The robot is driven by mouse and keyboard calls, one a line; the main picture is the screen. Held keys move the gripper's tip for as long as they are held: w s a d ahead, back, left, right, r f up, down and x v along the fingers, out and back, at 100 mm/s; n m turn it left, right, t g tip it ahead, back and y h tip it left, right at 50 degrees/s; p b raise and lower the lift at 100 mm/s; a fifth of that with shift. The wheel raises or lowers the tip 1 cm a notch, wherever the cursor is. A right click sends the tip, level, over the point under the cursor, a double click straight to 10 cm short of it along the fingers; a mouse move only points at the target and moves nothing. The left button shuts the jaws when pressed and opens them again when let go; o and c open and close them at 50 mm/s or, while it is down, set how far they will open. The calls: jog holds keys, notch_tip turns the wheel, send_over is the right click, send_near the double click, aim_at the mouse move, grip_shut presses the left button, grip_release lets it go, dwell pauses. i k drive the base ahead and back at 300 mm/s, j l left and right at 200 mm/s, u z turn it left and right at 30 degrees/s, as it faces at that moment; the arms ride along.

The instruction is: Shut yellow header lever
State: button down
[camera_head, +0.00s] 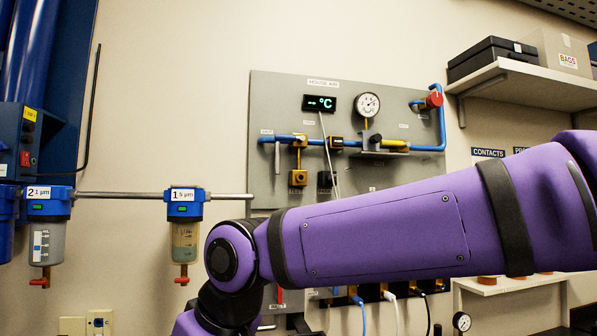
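A yellow lever (395,143) sits on the blue header pipe (427,147) at the upper right of the grey wall panel (262,100). It lies level, roughly in line with the pipe, just below a round gauge (367,104). My purple arm crosses the picture from the right and hides the lower part of the panel. Its far end bends down at the lower left and leaves the picture at the bottom edge. My gripper is not in view, so its state and distance from the lever do not show.
A red knob (433,99) is at the pipe's right end, and a display (320,102) is above the pipe. Two filter bowls (47,243) (185,241) hang at the left. A shelf (530,85) with boxes juts out at the upper right. Cables hang below my arm.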

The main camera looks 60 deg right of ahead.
aim_at(386, 143)
jog(key=z, duration=2.2)
